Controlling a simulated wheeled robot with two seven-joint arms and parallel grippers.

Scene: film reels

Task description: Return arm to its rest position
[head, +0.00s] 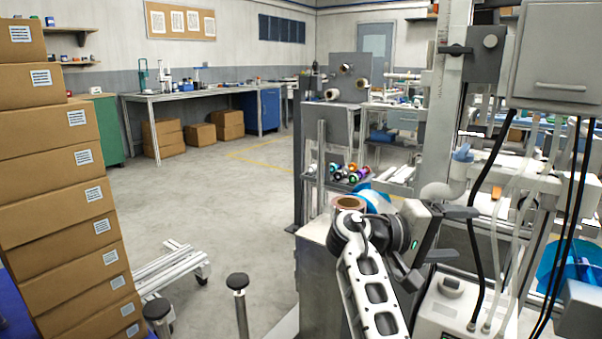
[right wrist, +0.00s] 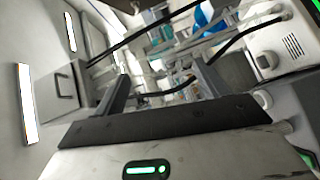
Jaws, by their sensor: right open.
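My right arm comes up from the bottom centre of the head view. Its gripper (head: 464,234) points to the right, with two dark fingers spread apart and nothing seen between them. In the right wrist view the same gripper (right wrist: 160,78) shows its fingers wide apart, with blurred machine parts beyond. A brown roll (head: 349,203) and a blue reel (head: 376,198) are just behind and left of the gripper in the head view; the arm hides part of them. My left gripper does not show.
A machine with a grey box (head: 557,55), hanging black cables and pale tubes stands close on the right. Stacked cartons (head: 50,215) fill the left. Coloured reels (head: 350,173) sit on a rack behind the gripper. Open floor (head: 215,200) lies at centre left.

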